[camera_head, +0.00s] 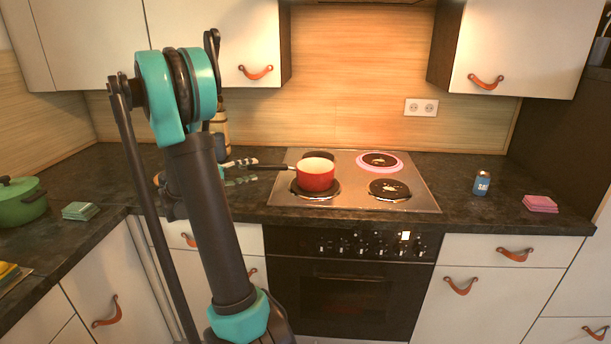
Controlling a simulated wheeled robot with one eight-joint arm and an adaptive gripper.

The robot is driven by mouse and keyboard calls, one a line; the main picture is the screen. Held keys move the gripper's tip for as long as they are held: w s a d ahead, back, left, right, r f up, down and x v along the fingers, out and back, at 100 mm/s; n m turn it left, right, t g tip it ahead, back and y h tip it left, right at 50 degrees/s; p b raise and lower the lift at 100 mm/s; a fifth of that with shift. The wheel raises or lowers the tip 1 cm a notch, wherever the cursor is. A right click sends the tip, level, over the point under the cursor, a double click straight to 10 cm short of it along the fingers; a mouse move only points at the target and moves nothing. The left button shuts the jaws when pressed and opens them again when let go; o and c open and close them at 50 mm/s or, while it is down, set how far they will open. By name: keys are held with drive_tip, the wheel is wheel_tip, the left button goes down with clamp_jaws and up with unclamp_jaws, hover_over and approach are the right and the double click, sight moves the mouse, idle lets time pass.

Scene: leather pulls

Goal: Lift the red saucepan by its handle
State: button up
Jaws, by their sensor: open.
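The red saucepan (316,176) stands upright on the front left burner of the stove, with a pale inside. Its dark handle (275,167) points left, past the stove's edge and over the counter. My gripper (242,171) is at the left, by the far end of the handle. It is partly hidden behind my arm. Its jaws are open. I cannot tell whether the handle end lies between the fingers or whether they touch it.
The stove (415,199) has a glowing back right burner (380,160). A bottle (221,128) stands behind my arm. A green pot (21,203) is at far left. A blue can (481,183) and pink sponges (540,204) are at right. The counter between stove and can is clear.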

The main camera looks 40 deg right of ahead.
sight(261, 164)
drive_tip(key=d, duration=0.5)
drive_tip(key=shift+s+f, duration=0.1)
drive_tip(key=shift+f, duration=0.05)
drive_tip(key=shift+c, duration=0.3)
clamp_jaws()
